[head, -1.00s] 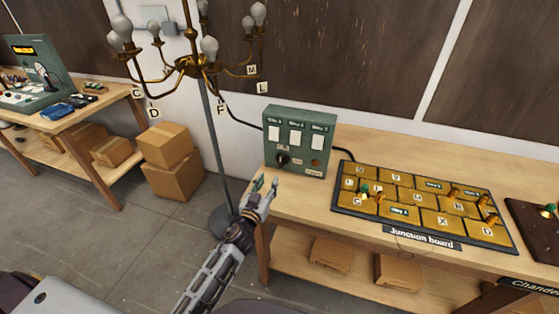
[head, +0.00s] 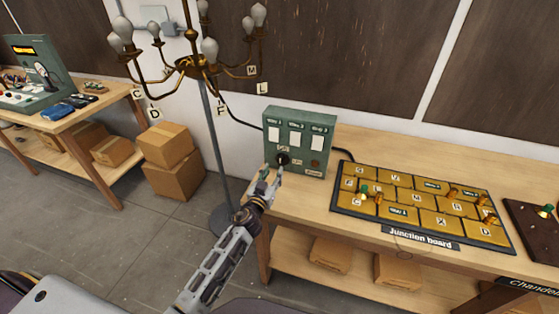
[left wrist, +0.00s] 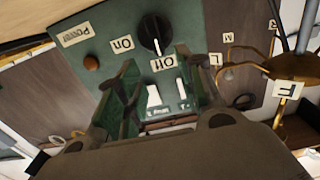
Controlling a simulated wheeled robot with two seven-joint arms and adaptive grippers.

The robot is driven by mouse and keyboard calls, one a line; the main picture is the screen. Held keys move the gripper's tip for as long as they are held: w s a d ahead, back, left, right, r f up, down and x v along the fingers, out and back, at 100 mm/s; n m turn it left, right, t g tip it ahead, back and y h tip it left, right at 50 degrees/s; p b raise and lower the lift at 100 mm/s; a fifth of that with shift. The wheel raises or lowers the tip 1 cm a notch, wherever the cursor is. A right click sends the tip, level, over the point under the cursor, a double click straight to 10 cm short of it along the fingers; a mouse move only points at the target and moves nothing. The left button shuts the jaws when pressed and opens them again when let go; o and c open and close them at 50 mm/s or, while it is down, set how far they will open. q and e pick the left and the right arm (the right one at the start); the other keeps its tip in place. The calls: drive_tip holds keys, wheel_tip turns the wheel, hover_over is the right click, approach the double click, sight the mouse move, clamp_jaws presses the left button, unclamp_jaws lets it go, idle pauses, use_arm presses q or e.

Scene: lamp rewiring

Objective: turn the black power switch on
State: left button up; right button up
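The black power switch (head: 283,159) is a round knob low on the front of the green control box (head: 322,126). In the left wrist view, the knob (left wrist: 151,34) appears upside down, and its white mark points toward the "Off" label (left wrist: 163,64). The "On" label (left wrist: 122,44) is on its other side. My left gripper (head: 272,174) is just in front of the knob. In the wrist view its two fingers (left wrist: 157,60) are apart, with the knob between and just beyond the tips; I cannot tell if they touch it. My right gripper is not in view.
A brown-orange indicator (left wrist: 91,63) by the "Power" label looks unlit. The junction board (head: 420,203) lies on the bench to the right. A brass chandelier (head: 190,65) with several unlit bulbs stands at the left. Cardboard boxes (head: 172,180) sit on the floor.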

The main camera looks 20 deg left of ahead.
sight(280, 159)
use_arm(q)
drive_tip(key=shift+w+d, duration=0.15)
drive_tip(key=shift+w, duration=3.9)
clamp_jaws()
